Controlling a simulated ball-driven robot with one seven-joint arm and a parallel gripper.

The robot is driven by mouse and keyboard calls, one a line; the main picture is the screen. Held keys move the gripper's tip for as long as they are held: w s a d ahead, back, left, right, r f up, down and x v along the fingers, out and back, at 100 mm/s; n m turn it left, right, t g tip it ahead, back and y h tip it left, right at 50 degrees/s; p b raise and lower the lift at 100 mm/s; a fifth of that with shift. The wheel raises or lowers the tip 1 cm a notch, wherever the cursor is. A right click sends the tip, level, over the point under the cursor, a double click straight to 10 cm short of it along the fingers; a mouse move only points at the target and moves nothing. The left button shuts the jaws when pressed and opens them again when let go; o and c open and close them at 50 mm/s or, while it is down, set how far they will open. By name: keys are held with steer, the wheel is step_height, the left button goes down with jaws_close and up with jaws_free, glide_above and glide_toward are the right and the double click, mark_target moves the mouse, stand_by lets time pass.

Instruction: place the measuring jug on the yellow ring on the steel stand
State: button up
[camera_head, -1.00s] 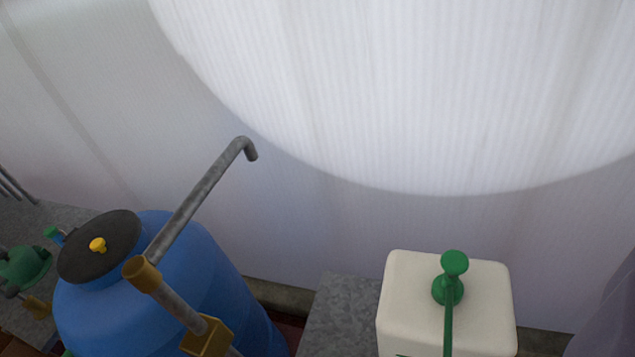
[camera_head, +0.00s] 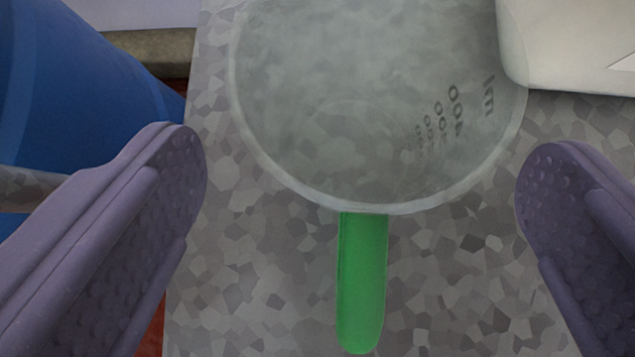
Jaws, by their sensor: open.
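The measuring jug (camera_head: 290,150) is clear with dark graduation marks and a green handle (camera_head: 362,280) that points toward the bottom of the picture. My gripper (camera_head: 362,180) is open, with one purple finger to the left of the jug and one to the right. The fingers are apart from the jug, and the handle lies between them. The top of the jug's rim runs out of the picture. No yellow ring shows in this view.
A white container (camera_head: 575,45) stands close behind the jug at the upper right. A blue barrel (camera_head: 75,90) is at the left, past the left edge of the steel surface. The surface around the handle is clear.

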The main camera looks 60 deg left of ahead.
steer(key=b+x, duration=0.1)
steer(key=x, duration=0.4)
steer(key=shift+w+d+b, duration=0.1)
steer(key=shift+b, duration=0.3)
steer(key=shift+c, duration=0.5)
